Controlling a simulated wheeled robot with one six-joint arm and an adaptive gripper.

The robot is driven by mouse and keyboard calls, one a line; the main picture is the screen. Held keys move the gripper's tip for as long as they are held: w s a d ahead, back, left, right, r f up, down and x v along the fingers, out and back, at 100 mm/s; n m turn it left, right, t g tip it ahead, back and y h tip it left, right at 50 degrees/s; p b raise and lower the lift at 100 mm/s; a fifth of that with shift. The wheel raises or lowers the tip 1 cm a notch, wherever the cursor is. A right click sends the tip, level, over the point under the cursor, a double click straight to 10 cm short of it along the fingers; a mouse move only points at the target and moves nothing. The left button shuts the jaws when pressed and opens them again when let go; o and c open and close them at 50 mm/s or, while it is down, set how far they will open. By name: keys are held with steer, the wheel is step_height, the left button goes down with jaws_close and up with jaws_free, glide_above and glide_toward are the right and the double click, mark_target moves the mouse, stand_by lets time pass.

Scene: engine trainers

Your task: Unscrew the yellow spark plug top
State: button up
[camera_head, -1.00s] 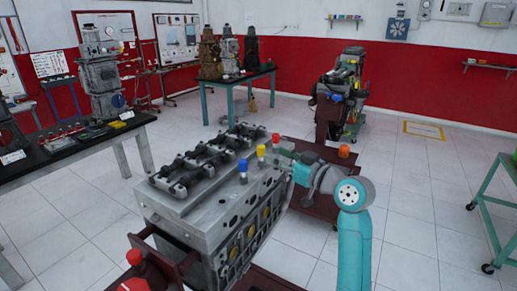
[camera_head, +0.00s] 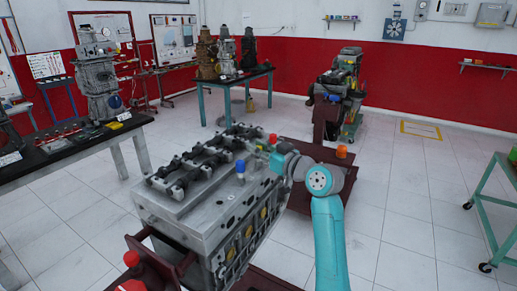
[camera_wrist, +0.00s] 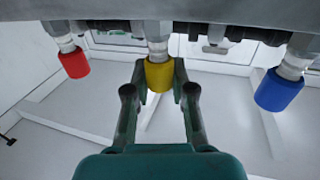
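The yellow spark plug top (camera_wrist: 160,76) sits on its light-coloured plug at the engine side, in the middle of the wrist view. My gripper (camera_wrist: 160,72) has one finger on each side of it, with the fingertips close against its edges. Whether both fingers touch it I cannot tell. In the head view my gripper (camera_head: 277,160) is at the right side of the engine block (camera_head: 190,205) and hides the yellow top.
A red top (camera_wrist: 75,63) and a blue top (camera_wrist: 279,90) flank the yellow one. They also show in the head view, red (camera_head: 273,138) behind my gripper and blue (camera_head: 240,166) in front. An orange object (camera_head: 341,151) is on the dark red stand.

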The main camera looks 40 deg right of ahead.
jaws_close()
steer(key=shift+y, duration=0.3)
steer(key=n+y, duration=0.2)
steer(key=shift+d+g+y, duration=0.15)
steer(key=shift+g+y, duration=0.15)
steer(key=n+g+y, duration=0.1)
steer(key=n+y, duration=0.1)
steer(key=y, duration=0.1)
steer(key=n+g+y, duration=0.2)
steer(key=y, duration=0.1)
steer(key=shift+n, duration=0.3)
steer(key=n+g+y, duration=0.4)
steer(key=g+y, duration=0.1)
steer(key=shift+n+g+y, duration=1)
steer(key=shift+n+g, duration=0.7)
steer(key=shift+g, duration=0.8)
